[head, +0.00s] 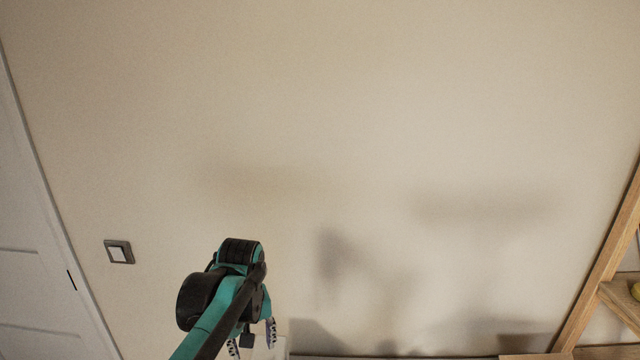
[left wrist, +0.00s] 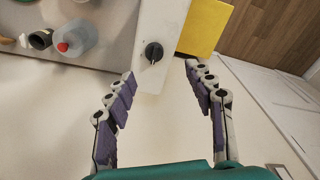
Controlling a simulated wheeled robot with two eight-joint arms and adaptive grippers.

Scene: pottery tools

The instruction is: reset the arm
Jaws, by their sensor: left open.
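My left gripper (head: 252,341) is low in the head view, on a teal and black arm in front of a plain wall. In the left wrist view the same gripper (left wrist: 161,85) shows two purple-padded fingers spread wide apart, with nothing between them. A white surface with a black knob (left wrist: 153,52) shows beyond the fingertips. I cannot tell from the picture how far it is from them. My right gripper is in neither view.
A wooden shelf (head: 622,300) stands at the right of the head view, and a white door (head: 35,270) at the left. A light switch (head: 119,252) is on the wall. The left wrist view shows a yellow panel (left wrist: 205,27) and a clear bottle with a red cap (left wrist: 72,42).

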